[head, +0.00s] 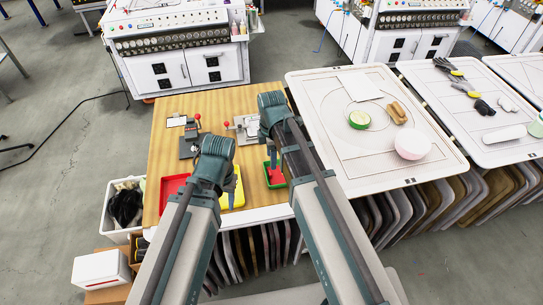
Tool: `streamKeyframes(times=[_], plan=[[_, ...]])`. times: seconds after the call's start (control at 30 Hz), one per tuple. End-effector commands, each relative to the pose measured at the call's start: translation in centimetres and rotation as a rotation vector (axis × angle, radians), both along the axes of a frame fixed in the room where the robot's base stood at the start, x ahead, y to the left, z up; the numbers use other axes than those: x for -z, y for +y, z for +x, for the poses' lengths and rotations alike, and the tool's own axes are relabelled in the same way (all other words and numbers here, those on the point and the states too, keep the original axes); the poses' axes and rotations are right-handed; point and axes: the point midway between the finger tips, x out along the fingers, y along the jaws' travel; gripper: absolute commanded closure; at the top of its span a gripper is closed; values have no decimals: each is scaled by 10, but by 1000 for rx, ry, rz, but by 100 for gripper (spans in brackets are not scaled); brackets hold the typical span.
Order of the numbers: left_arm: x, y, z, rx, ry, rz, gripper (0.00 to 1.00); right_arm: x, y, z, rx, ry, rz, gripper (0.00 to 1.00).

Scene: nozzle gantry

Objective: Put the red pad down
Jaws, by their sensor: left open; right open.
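A red piece that looks like the red pad (276,176) is at the green tray (286,180) on the wooden table. I cannot tell whether it lies flat or stands tilted. My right gripper (268,160) points down just above it; its fingers are small and partly hidden by my arm. It is open. My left gripper (229,186) points down over the yellow tray (239,199) and is open, with nothing visible in it. A red tray (171,184) lies left of it, partly covered by my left arm.
Two clamp fixtures with red knobs, a left one (188,143) and a right one (241,127), stand further back on the wooden table (165,115). A white bin (118,236) stands left of the table. A white table (330,110) with a bowl and sponge adjoins at right.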

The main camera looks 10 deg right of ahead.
Motion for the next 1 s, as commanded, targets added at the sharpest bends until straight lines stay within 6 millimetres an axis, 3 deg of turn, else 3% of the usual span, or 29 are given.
streamKeyframes(times=[0.03, 0.2, 0.57, 0.77, 1.0], plan=[[-16, 0, 0, 0, 0, 0, 50, -16, 0, 0, 0, 0, 0, 41], [-38, 0, 0, 0, 0, 0, 50, -38, 0, 0, 0, 0, 0, 41], [-45, 0, 0, 0, 0, 0, 50, -45, 2, -3, 21, 1, -2, 41], [-45, 0, 0, 0, 0, 0, 50, -45, 18, -42, 306, 6, -26, 41], [-45, 0, 0, 0, 0, 0, 50, -46, 38, -102, 842, -11, -78, 41]])
